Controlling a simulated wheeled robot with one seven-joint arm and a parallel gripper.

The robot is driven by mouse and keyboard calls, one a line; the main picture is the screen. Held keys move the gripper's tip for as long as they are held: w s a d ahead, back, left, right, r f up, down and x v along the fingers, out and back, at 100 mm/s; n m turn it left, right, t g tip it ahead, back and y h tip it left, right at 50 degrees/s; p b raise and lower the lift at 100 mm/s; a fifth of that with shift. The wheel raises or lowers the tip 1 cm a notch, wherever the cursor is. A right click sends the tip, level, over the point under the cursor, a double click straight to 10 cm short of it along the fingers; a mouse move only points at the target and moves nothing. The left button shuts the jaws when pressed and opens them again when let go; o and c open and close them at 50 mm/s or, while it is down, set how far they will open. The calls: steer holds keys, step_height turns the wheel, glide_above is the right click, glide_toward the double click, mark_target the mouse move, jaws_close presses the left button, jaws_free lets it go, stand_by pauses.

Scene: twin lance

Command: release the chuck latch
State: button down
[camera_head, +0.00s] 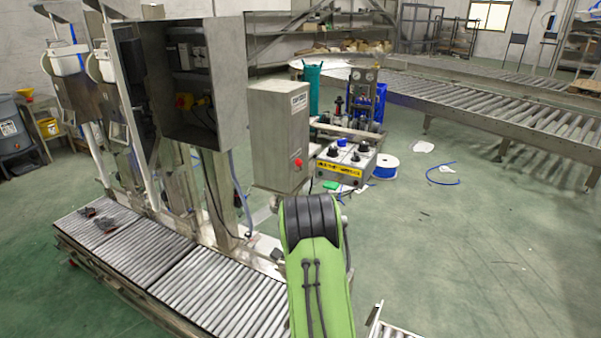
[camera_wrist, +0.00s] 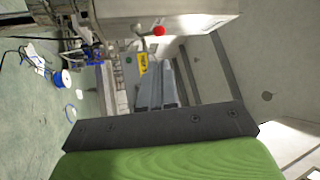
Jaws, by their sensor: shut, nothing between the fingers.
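I cannot make out a chuck latch in either view. A grey steel box (camera_head: 279,135) with a red knob (camera_head: 298,163) stands in the middle of the head view. The red knob also shows near the top of the wrist view (camera_wrist: 159,31). My green arm (camera_head: 320,285) with its black joint rises in front of this box and covers part of what lies below it. A dark bolted bar and a green surface of my own arm fill the bottom of the wrist view.
An open electrical cabinet (camera_head: 190,85) stands left of the box, above a roller conveyor (camera_head: 190,275). A white-and-yellow control unit (camera_head: 345,167) and a cable spool (camera_head: 385,166) are behind right. Another roller conveyor (camera_head: 480,105) runs along the back. The green floor at right is mostly clear.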

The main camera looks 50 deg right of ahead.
mark_target(300, 164)
steer(key=p+x, duration=0.3)
steer(key=x, duration=1)
steer(key=shift+w+d+r, duration=0.15)
steer(key=shift+w, duration=0.2)
steer(key=shift+d+r+m+g+p, duration=0.1)
steer(key=shift+r+m+g+p, duration=0.2)
steer(key=shift+g+p, duration=0.1)
steer(key=w+d+r+m+g+y+p, duration=0.1)
steer(key=d+r+m+g+y+p, duration=0.2)
steer(key=d+m+g+y, duration=0.1)
steer(key=shift+w+d+g+y, duration=0.3)
steer(key=shift+d+g, duration=0.1)
steer(key=shift+d, duration=0.3)
steer(key=shift+r, duration=0.15)
steer(key=shift+r+p, duration=0.6)
steer(key=shift+r, duration=0.2)
steer(key=shift+s+r, duration=0.1)
